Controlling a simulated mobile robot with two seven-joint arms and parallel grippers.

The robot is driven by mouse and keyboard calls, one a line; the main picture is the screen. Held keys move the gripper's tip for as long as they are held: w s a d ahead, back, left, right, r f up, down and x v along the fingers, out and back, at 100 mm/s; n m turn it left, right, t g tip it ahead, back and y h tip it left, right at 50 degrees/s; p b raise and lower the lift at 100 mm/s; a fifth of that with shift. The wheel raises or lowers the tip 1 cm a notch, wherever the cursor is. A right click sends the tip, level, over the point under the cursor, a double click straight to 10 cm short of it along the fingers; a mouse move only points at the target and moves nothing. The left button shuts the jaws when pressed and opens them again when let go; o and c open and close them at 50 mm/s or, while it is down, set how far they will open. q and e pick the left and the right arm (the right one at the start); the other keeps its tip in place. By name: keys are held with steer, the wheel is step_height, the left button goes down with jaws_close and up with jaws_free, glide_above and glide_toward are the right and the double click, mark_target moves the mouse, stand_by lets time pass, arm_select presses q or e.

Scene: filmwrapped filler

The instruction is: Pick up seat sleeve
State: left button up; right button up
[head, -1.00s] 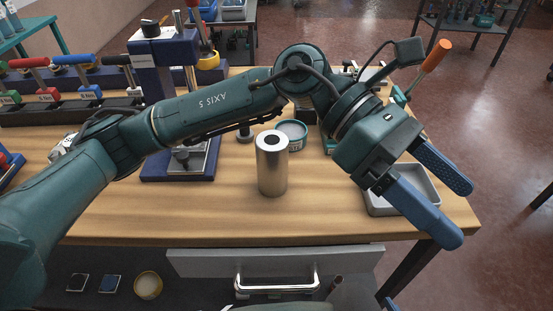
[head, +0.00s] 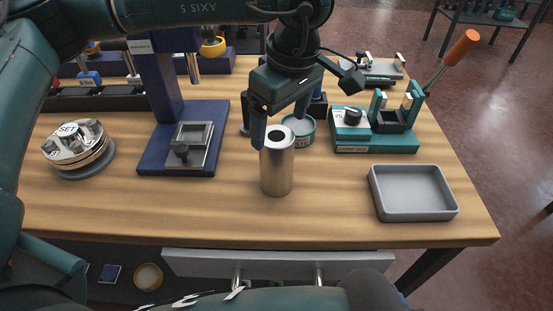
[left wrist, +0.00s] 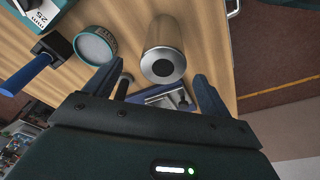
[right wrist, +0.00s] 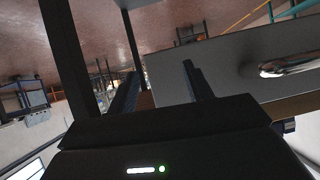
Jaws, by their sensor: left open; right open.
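The seat sleeve, taken to be the brushed-metal cylinder with a dark round hole in its top (head: 277,172), stands upright on the wooden table near its front. It also shows in the left wrist view (left wrist: 163,50), between the lines of the two fingers. My left gripper (head: 281,122) is open and points down at the sleeve's top. One finger overlaps the sleeve's upper left edge in the head view; I cannot tell whether it touches. My right gripper (right wrist: 160,82) is open and empty in the right wrist view, near a grey drawer front.
A grey tray (head: 412,212) lies to the right and a teal fixture (head: 374,145) behind it. A round tin (head: 303,133) stands close behind the sleeve. A blue press stand (head: 150,160) and a round metal dial (head: 77,150) are left. The table front is clear.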

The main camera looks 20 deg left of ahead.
mark_target(276, 136)
arm_select(q)
steer(key=shift+a+f+p, duration=0.2)
steer(key=shift+f, duration=0.8)
steer(key=shift+a+f+p, duration=0.15)
steer(key=shift+f+p, duration=0.05)
steer(key=shift+f, duration=0.85)
steer(key=shift+a+f+p, duration=0.2)
steer(key=shift+f, duration=0.8)
steer(key=shift+c, duration=0.3)
